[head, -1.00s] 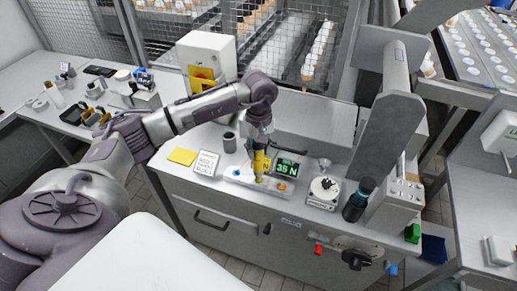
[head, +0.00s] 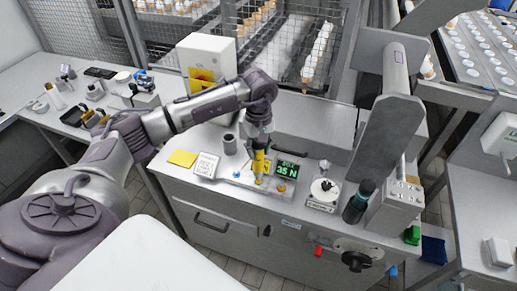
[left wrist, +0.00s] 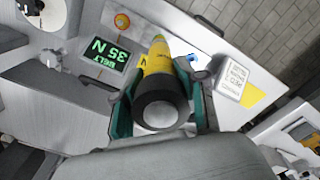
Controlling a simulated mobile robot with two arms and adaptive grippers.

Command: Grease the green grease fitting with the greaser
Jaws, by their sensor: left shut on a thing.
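The greaser (head: 259,164) is yellow with a dark rear end and points nose down over a pale fixture plate (head: 230,182). My left gripper (head: 259,146) is shut on it. In the left wrist view the greaser (left wrist: 159,64) sits between the two teal-lined fingers of the gripper (left wrist: 160,95). A blue fitting (head: 238,175) shows on the plate left of the nose, and an orange-red one (head: 281,188) right of it. Contact at the tip cannot be told. My right gripper is not seen.
A display (head: 287,170) reading 35 N stands right behind the greaser. A white text card (head: 206,165) and a yellow note (head: 182,158) lie to the left, a grey cup (head: 229,144) behind. A round device (head: 324,190) and a dark cylinder (head: 358,203) stand to the right.

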